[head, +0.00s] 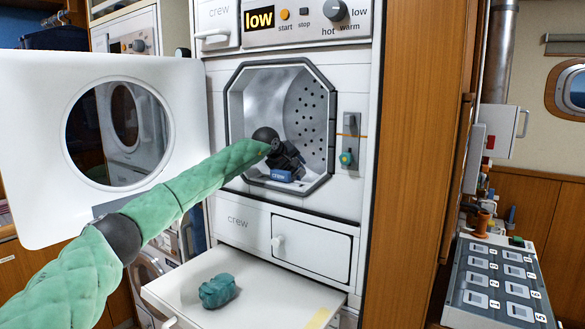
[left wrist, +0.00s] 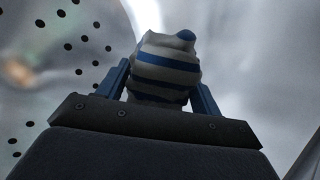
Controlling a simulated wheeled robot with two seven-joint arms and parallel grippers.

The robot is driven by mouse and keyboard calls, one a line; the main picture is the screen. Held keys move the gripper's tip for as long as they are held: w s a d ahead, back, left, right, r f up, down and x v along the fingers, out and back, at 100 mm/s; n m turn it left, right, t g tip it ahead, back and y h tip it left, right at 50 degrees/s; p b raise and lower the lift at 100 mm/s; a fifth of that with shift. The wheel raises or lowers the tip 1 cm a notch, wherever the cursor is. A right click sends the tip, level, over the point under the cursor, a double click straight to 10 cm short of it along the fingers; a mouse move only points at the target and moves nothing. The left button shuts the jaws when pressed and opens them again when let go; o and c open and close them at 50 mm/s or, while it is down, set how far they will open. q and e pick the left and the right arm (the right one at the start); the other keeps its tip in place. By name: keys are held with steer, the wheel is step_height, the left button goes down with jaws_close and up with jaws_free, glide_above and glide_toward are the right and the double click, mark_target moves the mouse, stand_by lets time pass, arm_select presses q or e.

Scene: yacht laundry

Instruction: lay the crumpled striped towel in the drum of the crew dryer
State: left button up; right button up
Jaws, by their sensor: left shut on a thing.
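The crew dryer's drum (head: 250,95) is open, with its octagonal rim around the mouth and its white door (head: 30,150) swung out to the left. My left arm reaches through the mouth, and my left gripper (head: 290,172) is inside the drum, low in the opening. In the left wrist view the gripper (left wrist: 160,85) is shut on the crumpled blue-and-white striped towel (left wrist: 165,65), between its two blue fingers. The grey drum wall with holes is behind it. The towel is hidden in the head view. I cannot tell whether it touches the drum. My right gripper is not in view.
A crumpled teal cloth (head: 217,290) lies on the pulled-out white shelf (head: 265,300) below the dryer. A latch panel (head: 351,140) is right of the mouth. A wooden panel (head: 420,150) and a grey switch panel (head: 500,285) stand farther right.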

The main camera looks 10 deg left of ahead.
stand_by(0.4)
arm_select(q)
steer(key=shift+f+b, duration=0.45)
steer(key=shift+f, duration=0.25)
steer(key=o, duration=1.1)
steer(key=shift+d, duration=0.1)
steer(key=shift+f, duration=0.1)
steer(key=shift+s+a, duration=0.15)
steer(key=shift+a, duration=0.05)
steer(key=shift+c, duration=0.6)
